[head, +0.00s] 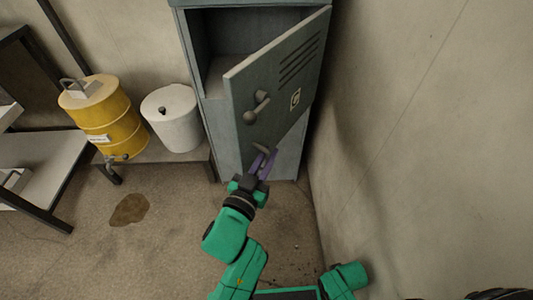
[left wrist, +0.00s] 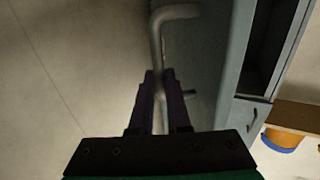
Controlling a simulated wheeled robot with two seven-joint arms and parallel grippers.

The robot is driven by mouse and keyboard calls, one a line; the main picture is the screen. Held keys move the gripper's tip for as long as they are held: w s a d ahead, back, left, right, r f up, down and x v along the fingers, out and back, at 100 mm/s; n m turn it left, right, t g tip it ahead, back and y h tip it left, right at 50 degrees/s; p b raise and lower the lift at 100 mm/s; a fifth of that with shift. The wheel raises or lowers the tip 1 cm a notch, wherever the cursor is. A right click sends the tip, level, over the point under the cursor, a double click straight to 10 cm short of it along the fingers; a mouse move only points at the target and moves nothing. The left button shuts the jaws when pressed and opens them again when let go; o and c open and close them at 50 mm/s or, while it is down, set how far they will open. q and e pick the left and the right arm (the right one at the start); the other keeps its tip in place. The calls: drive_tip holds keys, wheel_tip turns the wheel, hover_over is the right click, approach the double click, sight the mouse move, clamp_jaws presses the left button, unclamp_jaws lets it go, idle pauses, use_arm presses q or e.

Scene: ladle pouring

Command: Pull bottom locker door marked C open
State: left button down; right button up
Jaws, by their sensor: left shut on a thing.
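The grey-blue locker (head: 195,75) stands against the back wall by the right corner. Its upper door (head: 300,45) stands wide open, with vent slots, a handle (head: 257,106) and a small white label (head: 295,99) whose letter I cannot read clearly. Below it, partly hidden by this door, is the locker's lower front (head: 228,150). My left gripper (head: 264,163) is there, shut on a grey bent handle (head: 263,147). In the left wrist view the handle (left wrist: 172,14) runs down between the closed fingers (left wrist: 160,95). I cannot tell whether the lower door is ajar. My right gripper is not in view.
A yellow drum (head: 105,115) and a white lidded bucket (head: 173,120) stand on a low shelf left of the locker. A bare wall (head: 420,130) is close on the right. A brown stain (head: 129,209) marks the otherwise clear floor at left.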

use_arm(q)
drive_tip(key=c, duration=1.2)
unclamp_jaws()
drive_tip(key=shift+o, duration=0.2)
drive_tip(key=v, duration=1.4)
drive_tip(key=shift+s, duration=0.15)
drive_tip(key=shift+a, duration=0.1)
